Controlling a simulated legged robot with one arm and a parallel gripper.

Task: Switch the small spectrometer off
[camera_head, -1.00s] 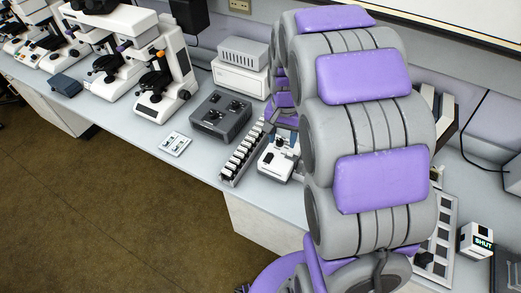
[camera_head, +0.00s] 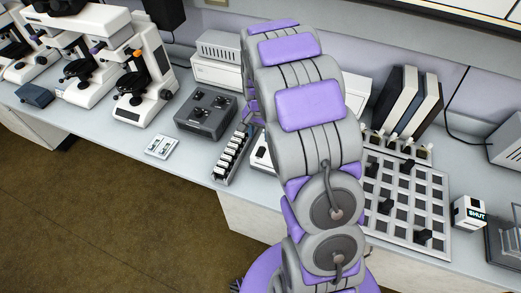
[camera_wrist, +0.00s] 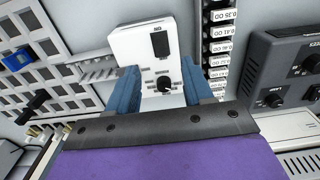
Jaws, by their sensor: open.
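In the head view my arm hides the gripper.
A narrow rack of labelled white blocks (camera_head: 231,155) stands close beside the box. A dark grey control unit (camera_head: 207,110) is to its left. A tray with dark squares (camera_head: 410,200) lies to the right, with a white cube (camera_head: 468,212) beyond.

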